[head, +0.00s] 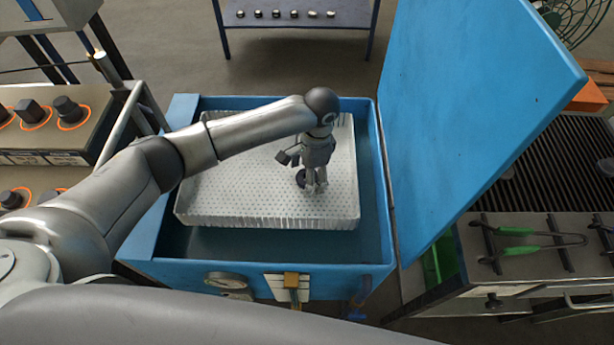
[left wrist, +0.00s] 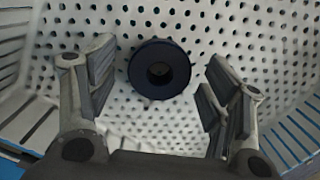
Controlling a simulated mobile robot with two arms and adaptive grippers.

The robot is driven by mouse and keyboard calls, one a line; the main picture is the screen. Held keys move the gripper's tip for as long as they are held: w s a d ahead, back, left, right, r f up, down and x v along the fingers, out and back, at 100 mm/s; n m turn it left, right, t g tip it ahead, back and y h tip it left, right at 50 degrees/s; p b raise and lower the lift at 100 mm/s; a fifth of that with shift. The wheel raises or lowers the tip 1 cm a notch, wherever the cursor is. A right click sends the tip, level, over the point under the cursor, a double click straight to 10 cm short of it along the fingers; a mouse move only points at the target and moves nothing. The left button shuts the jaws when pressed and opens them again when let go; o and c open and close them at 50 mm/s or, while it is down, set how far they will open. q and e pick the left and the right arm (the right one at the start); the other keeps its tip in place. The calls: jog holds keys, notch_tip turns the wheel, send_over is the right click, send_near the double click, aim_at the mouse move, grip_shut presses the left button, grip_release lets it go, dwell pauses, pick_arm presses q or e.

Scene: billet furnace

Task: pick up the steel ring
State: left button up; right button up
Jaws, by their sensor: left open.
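The steel ring is a dark, thick ring with a central hole (left wrist: 160,84), lying flat on the perforated floor of a white basket. It shows between and just beyond the spread fingers of my left gripper (left wrist: 160,95) in the left wrist view. In the head view the ring (head: 301,178) is partly hidden by the gripper. My left gripper (head: 315,184) points down into the basket, open and empty, close above the ring. My right gripper is not in view.
The perforated white basket (head: 225,190) sits inside a blue tank (head: 265,270) with a raised blue lid (head: 470,100) on the right. Green-handled tongs (head: 525,248) lie on the bench at right. A shelf (head: 290,18) with small parts stands behind. Dark parts on orange rings (head: 68,108) are at left.

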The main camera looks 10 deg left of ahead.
pick_arm(q)
jog(key=shift+f, duration=0.15)
jog(key=c, duration=1.4)
jog(key=shift+w+r, duration=0.1)
jog(key=shift+r, duration=0.45)
notch_tip(320, 180, up, 2)
jog(key=shift+d+r+b, duration=0.15)
jog(key=shift+r+b, duration=0.05)
jog(key=shift+b, duration=0.2)
jog(key=s+d+r, duration=0.6)
jog(key=s, duration=0.1)
jog(key=s+d+r, duration=0.3)
jog(key=shift+s+r+p, duration=0.3)
jog(key=shift+r, duration=0.05)
